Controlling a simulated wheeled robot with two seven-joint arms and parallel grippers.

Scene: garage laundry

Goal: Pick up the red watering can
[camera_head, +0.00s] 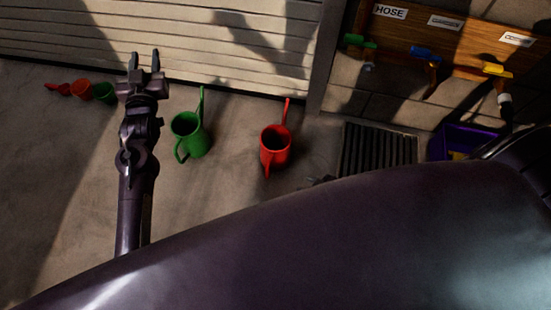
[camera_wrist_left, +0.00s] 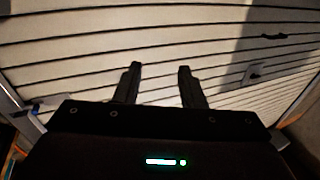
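A red watering can (camera_head: 274,152) stands on the floor near the shutter door in the head view, with its long spout pointing up and back. Another red can (camera_head: 80,90) with a red spout lies or stands at the far left, partly shaded. My left gripper (camera_head: 145,60) is raised to the left of the nearer red can, apart from it. In the left wrist view its two fingers (camera_wrist_left: 159,75) are spread, with nothing between them, facing the shutter. My right gripper is not in view.
A green watering can (camera_head: 188,135) stands between my left arm and the nearer red can. Another green vessel (camera_head: 103,92) is left of my gripper. A dark floor grate (camera_head: 378,150), purple bin (camera_head: 463,139) and hose board (camera_head: 455,38) are at the right. My own dark body fills the foreground.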

